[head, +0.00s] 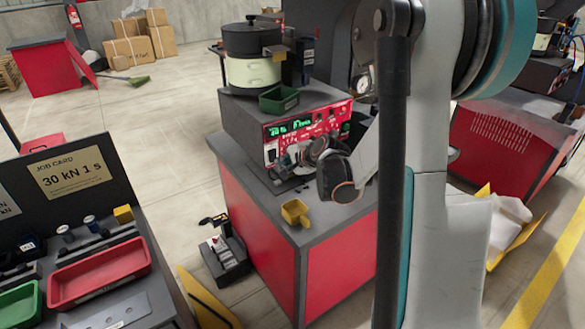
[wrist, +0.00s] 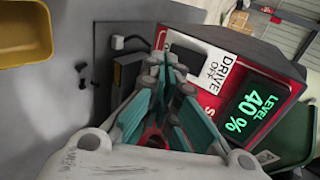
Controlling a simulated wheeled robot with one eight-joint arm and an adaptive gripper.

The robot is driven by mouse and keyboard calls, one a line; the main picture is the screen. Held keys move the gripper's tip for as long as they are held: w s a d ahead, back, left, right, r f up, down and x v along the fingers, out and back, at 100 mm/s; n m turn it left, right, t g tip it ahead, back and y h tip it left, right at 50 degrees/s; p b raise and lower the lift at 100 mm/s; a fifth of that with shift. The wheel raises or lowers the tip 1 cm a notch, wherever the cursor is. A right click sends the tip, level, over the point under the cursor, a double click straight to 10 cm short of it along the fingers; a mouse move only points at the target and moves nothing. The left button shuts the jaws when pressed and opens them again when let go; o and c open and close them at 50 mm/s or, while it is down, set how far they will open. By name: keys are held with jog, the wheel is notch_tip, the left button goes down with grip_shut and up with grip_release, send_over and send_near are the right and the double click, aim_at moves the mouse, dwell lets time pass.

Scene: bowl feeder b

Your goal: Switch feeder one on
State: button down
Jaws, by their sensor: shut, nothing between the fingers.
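A bowl feeder (head: 252,72) stands on a grey housing at the top centre of the head view. Its red control panel (head: 345,112) has a green lit display (head: 290,127). My gripper (head: 280,166) is shut and empty, low in front of the panel's left part. In the wrist view my gripper (wrist: 170,66) points beside the "DRIVE OFF" label. The fingers partly cover the panel; contact and the switch itself cannot be made out.
A yellow scoop (head: 296,213) lies on the cabinet's front corner; it also shows in the wrist view (wrist: 24,32). A green tray (head: 279,99) sits on the housing. A bench with a job card (head: 72,172) and a red tray (head: 98,272) stands left.

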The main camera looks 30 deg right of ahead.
jog(key=shift+w, duration=0.65)
jog(key=shift+w+f, duration=0.2)
jog(key=shift+w, duration=0.2)
jog(key=shift+r, duration=0.1)
jog(key=shift+r, duration=0.75)
jog(key=shift+s, duration=0.1)
